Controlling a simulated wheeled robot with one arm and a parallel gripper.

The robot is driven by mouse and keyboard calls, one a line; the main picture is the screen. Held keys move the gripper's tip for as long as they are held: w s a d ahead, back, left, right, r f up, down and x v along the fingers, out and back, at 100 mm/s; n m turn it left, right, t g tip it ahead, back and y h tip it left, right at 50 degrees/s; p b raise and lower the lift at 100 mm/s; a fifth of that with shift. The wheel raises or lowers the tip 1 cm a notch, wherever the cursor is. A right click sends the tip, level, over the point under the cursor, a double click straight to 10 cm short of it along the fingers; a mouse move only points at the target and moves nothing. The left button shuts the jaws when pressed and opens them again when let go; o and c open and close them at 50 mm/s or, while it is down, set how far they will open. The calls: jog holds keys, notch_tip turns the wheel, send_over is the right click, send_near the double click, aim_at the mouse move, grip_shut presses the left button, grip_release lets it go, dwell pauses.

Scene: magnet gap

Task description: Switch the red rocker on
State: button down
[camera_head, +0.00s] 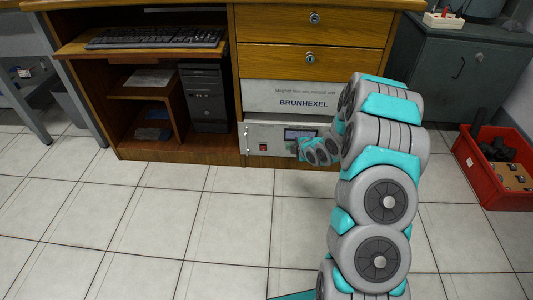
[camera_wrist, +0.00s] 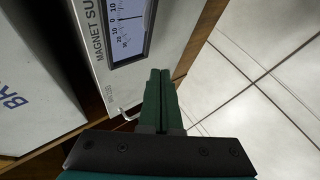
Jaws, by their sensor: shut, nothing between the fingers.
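The red rocker (camera_head: 263,147) is a small red switch low on the front of a pale panel (camera_head: 256,134), left of a dark display (camera_head: 298,134). It is too small to tell which way it is tipped, and it is not in the wrist view. My gripper (camera_head: 301,147) is right of the rocker, near the panel, just below the display. In the wrist view my gripper's dark green fingers (camera_wrist: 159,73) are shut and empty, with the panel's meter (camera_wrist: 129,22) beyond them. The meter's needle stands near 0. Contact with the panel cannot be told.
A BRUNHEXEL unit (camera_head: 290,98) sits above the panel, under wooden drawers (camera_head: 312,60). A black computer tower (camera_head: 204,98) stands to the left. A small metal handle (camera_wrist: 125,116) projects beside my fingers. A red crate (camera_head: 500,185) stands on the right. The tiled floor in front is clear.

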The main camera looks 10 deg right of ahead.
jog(key=s+a+f+n+t+y+p, duration=0.1)
jog(key=s+a+f+n+t+y, duration=0.3)
jog(key=f, duration=0.5)
jog(key=s+n+t+y, duration=0.2)
jog(key=s, duration=0.1)
jog(key=shift+f+n+y+p, duration=0.2)
jog(key=shift+n+y+p, duration=0.1)
jog(key=shift+p, duration=0.05)
jog(key=shift+a, duration=0.1)
jog(key=b, duration=0.3)
send_near(263, 148)
jog(key=w+a, duration=0.4)
jog(key=shift+w+a+r, duration=0.15)
jog(key=shift+w+r, duration=0.2)
jog(key=shift+w, duration=0.3)
